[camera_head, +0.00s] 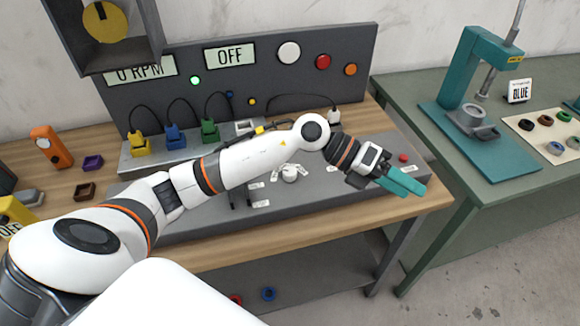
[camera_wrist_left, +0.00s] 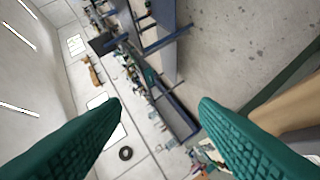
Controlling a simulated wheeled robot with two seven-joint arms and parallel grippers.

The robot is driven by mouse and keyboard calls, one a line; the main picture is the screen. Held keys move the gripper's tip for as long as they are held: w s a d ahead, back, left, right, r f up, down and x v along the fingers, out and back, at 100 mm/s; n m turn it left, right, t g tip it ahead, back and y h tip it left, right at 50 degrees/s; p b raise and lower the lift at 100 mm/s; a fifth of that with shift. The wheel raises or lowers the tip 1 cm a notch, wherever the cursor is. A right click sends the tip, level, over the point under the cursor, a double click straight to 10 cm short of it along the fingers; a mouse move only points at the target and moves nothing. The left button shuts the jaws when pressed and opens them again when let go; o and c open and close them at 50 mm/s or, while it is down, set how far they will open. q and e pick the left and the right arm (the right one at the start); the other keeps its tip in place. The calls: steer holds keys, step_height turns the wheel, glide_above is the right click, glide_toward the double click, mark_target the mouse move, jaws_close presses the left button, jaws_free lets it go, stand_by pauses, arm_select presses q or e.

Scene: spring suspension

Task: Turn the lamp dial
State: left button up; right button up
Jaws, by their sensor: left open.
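A small white round knob (camera_head: 289,173), with small white labels around it, sits on the grey console on the bench; it looks like the lamp dial. My left arm reaches across the bench just behind it. My left gripper (camera_head: 404,183) is at the console's right end, well to the right of the knob, and points right and slightly down. Its teal fingers also show in the left wrist view (camera_wrist_left: 160,112), spread apart with nothing between them. The dial cannot be made out in the wrist view. My right gripper is not in view.
A dark back panel holds an OFF display (camera_head: 229,55) and white, red and orange round parts. Yellow, blue and green plugs (camera_head: 209,131) with cables stand behind my arm. A red button (camera_head: 403,157) is near my gripper. A green table (camera_head: 520,190) with a teal press stands right.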

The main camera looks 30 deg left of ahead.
arm_select(q)
steer(key=w+a+f+m+g+y, duration=0.1)
steer(key=a+f+y, duration=0.1)
steer(key=a+y, duration=0.25)
steer(key=w+a+f+y, duration=0.2)
steer(key=a+y, duration=0.1)
steer(key=a, duration=0.3)
steer(key=r+n+g+y, duration=0.1)
steer(key=n+g+y, duration=0.1)
steer(key=y, duration=0.5)
glide_above(290, 171)
step_height(290, 171, down, 10)
steer(key=p, duration=0.3)
steer(key=shift+f, duration=0.25)
steer(key=shift+f+p, duration=0.3)
steer(key=shift+f, duration=0.15)
steer(key=shift+c, duration=0.2)
steer(key=c, duration=0.9)
steer(key=shift+m, duration=0.3)
